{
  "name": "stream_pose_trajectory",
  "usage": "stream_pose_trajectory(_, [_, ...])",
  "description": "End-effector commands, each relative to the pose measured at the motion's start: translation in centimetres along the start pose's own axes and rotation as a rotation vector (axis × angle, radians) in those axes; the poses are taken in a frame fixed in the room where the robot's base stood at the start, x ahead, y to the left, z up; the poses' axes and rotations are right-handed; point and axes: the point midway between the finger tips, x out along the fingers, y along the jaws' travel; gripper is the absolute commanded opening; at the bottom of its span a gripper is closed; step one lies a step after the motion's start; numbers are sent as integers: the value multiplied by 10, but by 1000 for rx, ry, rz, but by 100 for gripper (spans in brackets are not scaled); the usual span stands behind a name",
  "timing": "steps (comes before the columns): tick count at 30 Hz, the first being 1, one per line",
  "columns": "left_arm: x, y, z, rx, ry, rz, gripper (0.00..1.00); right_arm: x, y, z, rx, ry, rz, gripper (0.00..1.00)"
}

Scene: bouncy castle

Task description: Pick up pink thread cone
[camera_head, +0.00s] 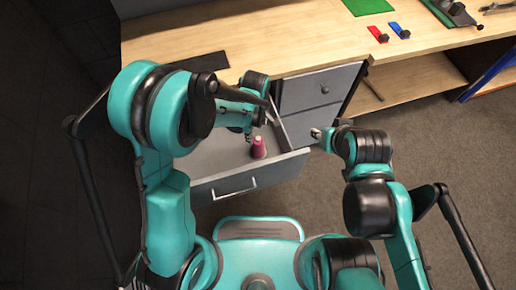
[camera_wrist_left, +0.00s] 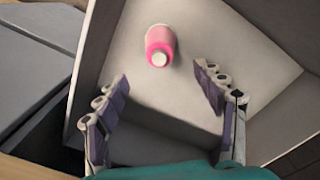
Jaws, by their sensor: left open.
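The pink thread cone (camera_head: 258,147) stands in an open grey drawer (camera_head: 285,166), toward the drawer's front right. In the left wrist view the cone (camera_wrist_left: 160,45) shows a pink body with a pale end, on the drawer's light floor, ahead of the fingers. My left gripper (camera_head: 248,135) is over the drawer, just left of and above the cone. In the left wrist view its two fingers (camera_wrist_left: 160,95) are spread apart with nothing between them. My right gripper (camera_head: 318,134) is to the right of the drawer, apart from the cone; its fingers are too small to tell their state.
The wooden workbench (camera_head: 290,45) runs along the back. A red block (camera_head: 377,33), a blue block (camera_head: 400,30) and a green mat (camera_head: 368,6) lie on it. Closed grey drawers (camera_head: 308,90) stand behind the open one. The drawer's walls surround the cone. Carpet (camera_head: 430,140) is clear at right.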

Motion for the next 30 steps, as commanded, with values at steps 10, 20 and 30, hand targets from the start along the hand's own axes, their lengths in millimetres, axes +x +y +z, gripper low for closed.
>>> stream_pose_trajectory(10, [43,2,7,-47,-4,-25,69,11,0,8,0,0,0,40])
stream_pose_trajectory(20, [86,1,7,-46,-4,-24,69,33,0,23,0,0,0,40])
stream_pose_trajectory(30, [95,0,7,-45,-4,-24,67,35,0,25,0,0,0,40])
